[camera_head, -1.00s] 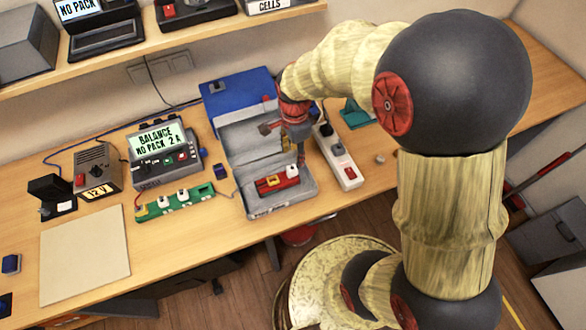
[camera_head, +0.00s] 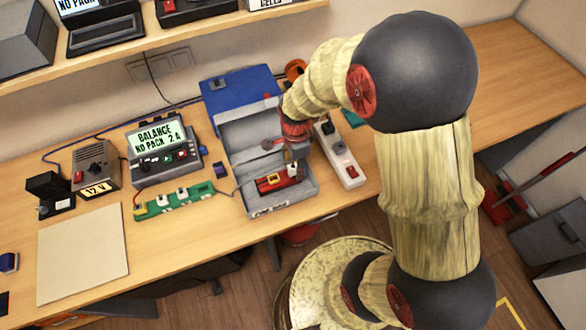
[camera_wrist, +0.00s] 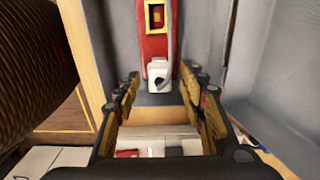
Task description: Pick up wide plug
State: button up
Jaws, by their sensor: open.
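A white plug (camera_wrist: 158,72) with a dark opening sits at the near end of a red block (camera_wrist: 157,35) in the wrist view. The block bears a yellow-framed part. My gripper (camera_wrist: 162,82) is open, with one finger on each side of the white plug; contact does not show. In the head view the red block (camera_head: 274,183) lies in the open grey case (camera_head: 240,160), and my gripper (camera_head: 291,160) is over the block's right end. I cannot tell for sure which plug is the wide one.
A white power strip (camera_head: 346,165) stands right of the case. Left of it are a green strip (camera_head: 172,205) with white plugs, a balance charger (camera_head: 160,150) and a 12 V unit (camera_head: 97,165). A pale mat (camera_head: 85,250) is bare. The case walls rise around my gripper.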

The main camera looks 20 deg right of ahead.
jog(key=shift+c, duration=0.5)
jog(key=shift+r, duration=0.1)
jog(key=c, duration=0.9)
jog(key=shift+c, duration=0.3)
jog(key=shift+r, duration=0.65)
jog(key=s+a+r+p, duration=0.2)
jog(key=s+a+r, duration=0.7)
jog(key=s+r, duration=0.1)
jog(key=shift+s+a+r+p, duration=0.2)
jog(key=shift+a+r+p, duration=0.1)
jog(key=shift+r, duration=0.55)
jog(key=shift+d, duration=0.15)
